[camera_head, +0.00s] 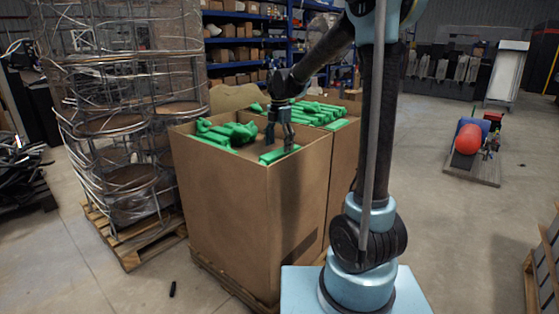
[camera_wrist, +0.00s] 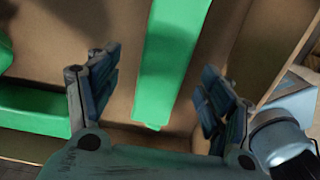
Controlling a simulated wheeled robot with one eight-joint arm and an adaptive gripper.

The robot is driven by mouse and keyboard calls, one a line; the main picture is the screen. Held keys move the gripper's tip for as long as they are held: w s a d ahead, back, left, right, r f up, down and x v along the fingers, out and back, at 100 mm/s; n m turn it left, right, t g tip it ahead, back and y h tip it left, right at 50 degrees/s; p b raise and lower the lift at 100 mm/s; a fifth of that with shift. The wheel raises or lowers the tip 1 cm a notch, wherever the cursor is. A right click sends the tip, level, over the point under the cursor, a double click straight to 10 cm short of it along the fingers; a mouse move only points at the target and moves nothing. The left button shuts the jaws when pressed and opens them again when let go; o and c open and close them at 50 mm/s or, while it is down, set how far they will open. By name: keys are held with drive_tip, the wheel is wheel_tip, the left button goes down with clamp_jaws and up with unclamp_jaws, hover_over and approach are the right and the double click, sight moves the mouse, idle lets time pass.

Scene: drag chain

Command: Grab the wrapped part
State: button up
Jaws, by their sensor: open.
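A green wrapped part (camera_wrist: 172,60) lies in the cardboard box, between and beyond the open fingers of my gripper (camera_wrist: 160,95) in the wrist view. In the head view my gripper (camera_head: 279,143) points down into the near box (camera_head: 240,205), just above this green part (camera_head: 278,154) near the box's right wall. The fingers stand apart on either side of the part, and I see no contact. More green wrapped parts (camera_head: 225,132) are heaped at the left of the same box; one shows at the left in the wrist view (camera_wrist: 35,110).
A second box with several green parts (camera_head: 318,112) stands right behind. A wire-wrapped rack (camera_head: 125,120) on a pallet stands close on the left. The near box's walls rise around my gripper. Open floor (camera_head: 470,240) lies to the right.

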sight(280, 151)
drive_tip(key=shift+d+f, duration=0.15)
drive_tip(key=shift+f, duration=1.15)
drive_tip(key=shift+d+f, duration=0.1)
drive_tip(key=shift+f, duration=1.2)
drive_tip(key=shift+c, duration=0.3)
drive_tip(key=c, duration=1.4)
